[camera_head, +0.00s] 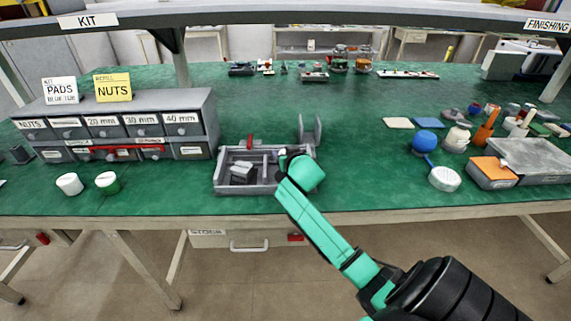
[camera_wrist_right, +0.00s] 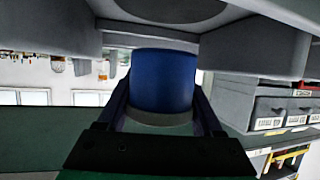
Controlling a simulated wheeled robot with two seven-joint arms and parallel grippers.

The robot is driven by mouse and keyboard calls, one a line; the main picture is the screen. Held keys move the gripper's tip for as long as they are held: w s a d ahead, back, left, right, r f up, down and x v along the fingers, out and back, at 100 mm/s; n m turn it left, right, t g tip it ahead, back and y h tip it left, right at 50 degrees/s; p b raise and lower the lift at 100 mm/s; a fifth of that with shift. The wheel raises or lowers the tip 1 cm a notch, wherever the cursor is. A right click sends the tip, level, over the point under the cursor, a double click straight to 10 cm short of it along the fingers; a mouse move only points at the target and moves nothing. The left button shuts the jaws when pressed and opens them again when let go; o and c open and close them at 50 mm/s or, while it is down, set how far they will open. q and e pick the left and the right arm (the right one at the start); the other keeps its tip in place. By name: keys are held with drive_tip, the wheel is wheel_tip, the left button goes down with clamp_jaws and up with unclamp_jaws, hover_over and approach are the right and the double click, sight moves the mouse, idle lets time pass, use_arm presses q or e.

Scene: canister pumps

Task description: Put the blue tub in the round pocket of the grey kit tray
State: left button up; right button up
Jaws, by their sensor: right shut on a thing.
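The grey kit tray (camera_head: 236,190) lies near the front edge of the green bench, left of centre in the head view. My right gripper (camera_head: 294,158) is over the tray's right part and hides what lies there, so I cannot see the round pocket. In the right wrist view, the blue tub (camera_wrist_right: 163,80) is between the two dark fingers of the right gripper, which is shut on it. The tub is hidden in the head view. I cannot tell whether it touches the tray. My left gripper is not in view.
At the right are a blue ball-shaped thing (camera_head: 425,143), a white round container (camera_head: 444,179) and an orange-topped box (camera_head: 493,172). Bench beyond the tray is largely clear.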

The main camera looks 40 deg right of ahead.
wheel_tip(320, 180, down, 4)
drive_tip(key=shift+r, duration=0.25)
drive_tip(key=shift+f+b, duration=0.15)
drive_tip(key=shift+b, duration=0.15)
drive_tip(key=o, duration=1.2)
drive_tip(key=shift+c, duration=0.2)
drive_tip(key=shift+r, duration=0.2)
drive_tip(key=p+v, duration=0.1)
drive_tip(key=v, duration=1.1)
drive_tip(key=shift+s, duration=0.1)
